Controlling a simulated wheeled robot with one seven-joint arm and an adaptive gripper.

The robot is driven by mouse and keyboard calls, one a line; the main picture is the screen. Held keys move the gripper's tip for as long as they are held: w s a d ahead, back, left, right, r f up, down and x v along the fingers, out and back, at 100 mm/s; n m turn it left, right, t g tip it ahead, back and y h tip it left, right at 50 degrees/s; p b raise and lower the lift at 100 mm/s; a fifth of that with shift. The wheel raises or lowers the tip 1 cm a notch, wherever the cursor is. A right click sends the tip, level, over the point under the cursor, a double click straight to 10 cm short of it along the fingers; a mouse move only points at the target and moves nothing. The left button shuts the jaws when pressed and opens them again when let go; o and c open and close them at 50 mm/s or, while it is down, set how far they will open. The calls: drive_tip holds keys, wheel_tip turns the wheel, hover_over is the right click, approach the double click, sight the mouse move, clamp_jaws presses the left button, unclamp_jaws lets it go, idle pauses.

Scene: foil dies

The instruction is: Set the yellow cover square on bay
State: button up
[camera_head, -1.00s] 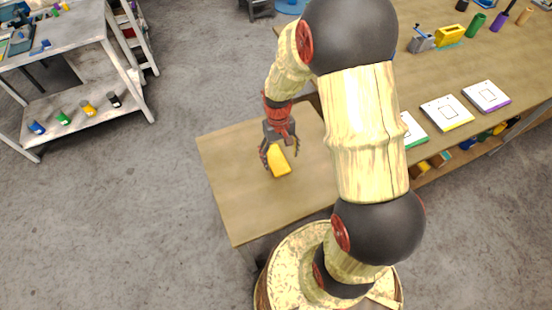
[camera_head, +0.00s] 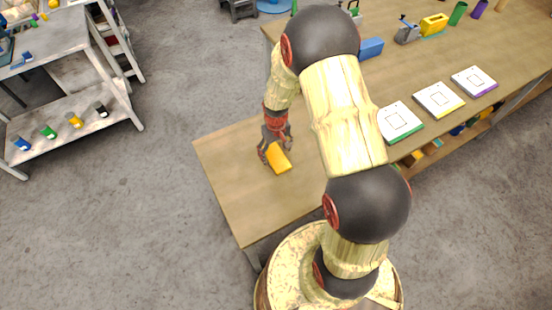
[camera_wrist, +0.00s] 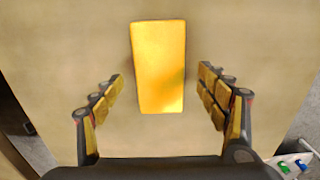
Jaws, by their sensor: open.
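The yellow cover (camera_head: 279,159) is a flat rectangular block lying on the small wooden table (camera_head: 240,200). It also shows in the wrist view (camera_wrist: 159,66), between and slightly ahead of the fingers. My gripper (camera_head: 270,155) is over the cover's upper left end; in the wrist view my gripper (camera_wrist: 160,98) is open, with a clear gap on each side of the cover. The bay is not clearly identifiable; white square-marked plates with a green edge (camera_head: 398,122), a yellow edge (camera_head: 438,99) and a purple edge (camera_head: 474,81) lie on the long bench.
The long wooden bench (camera_head: 400,70) at the right carries a blue block (camera_head: 370,48), a yellow holder (camera_head: 434,23) and upright cylinders. A grey shelf cart (camera_head: 70,100) stands at the left. The small table's front left is clear. My arm covers part of the bench.

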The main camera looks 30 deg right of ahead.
wheel_tip(320, 180, down, 2)
drive_tip(key=shift+c, duration=0.4)
drive_tip(key=c, duration=1.3)
drive_tip(key=shift+r, duration=0.1)
